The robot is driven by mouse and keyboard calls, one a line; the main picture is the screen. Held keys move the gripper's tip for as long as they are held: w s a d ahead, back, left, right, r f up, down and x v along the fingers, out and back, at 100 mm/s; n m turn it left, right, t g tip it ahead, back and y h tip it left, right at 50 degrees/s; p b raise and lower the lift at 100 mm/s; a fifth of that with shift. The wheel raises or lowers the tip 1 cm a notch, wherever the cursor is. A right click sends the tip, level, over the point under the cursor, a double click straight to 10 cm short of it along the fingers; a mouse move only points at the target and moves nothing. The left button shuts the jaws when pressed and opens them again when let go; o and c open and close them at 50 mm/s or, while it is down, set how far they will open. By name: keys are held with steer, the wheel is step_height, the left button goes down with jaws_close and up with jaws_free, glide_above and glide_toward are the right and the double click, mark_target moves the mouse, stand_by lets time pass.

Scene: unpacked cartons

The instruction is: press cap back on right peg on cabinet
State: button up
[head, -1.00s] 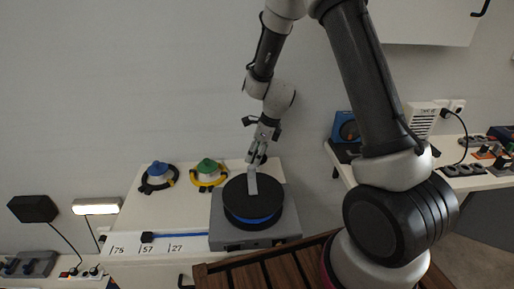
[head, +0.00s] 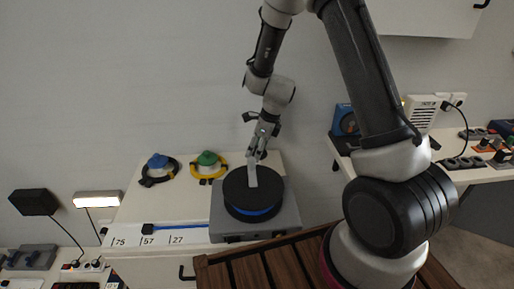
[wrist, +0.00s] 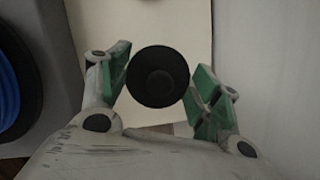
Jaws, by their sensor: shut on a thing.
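In the wrist view, my gripper (wrist: 158,88) is closed around a round black cap-like piece (wrist: 158,76), with a green-padded finger on each side. In the head view, my gripper (head: 257,153) points down over the cabinet top (head: 137,193), near the far edge of a black disc (head: 240,190). The held piece cannot be made out there. What lies under it is hidden in the wrist view, and I cannot tell whether it is on a peg. No peg can be clearly made out.
The black disc has a blue band and sits on a grey box (head: 287,218). Blue (head: 157,161) and green (head: 207,158) capped pieces with looped rings stand to the left. A blue slider (head: 185,226) lies in front. Brown slats (head: 285,262) are nearer me.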

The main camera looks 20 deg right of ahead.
steer(key=shift+f, duration=0.6)
steer(key=o, duration=0.9)
steer(key=shift+o, duration=0.3)
steer(key=shift+o, duration=0.9)
steer(key=shift+r, duration=0.1)
steer(key=shift+r, duration=3.4)
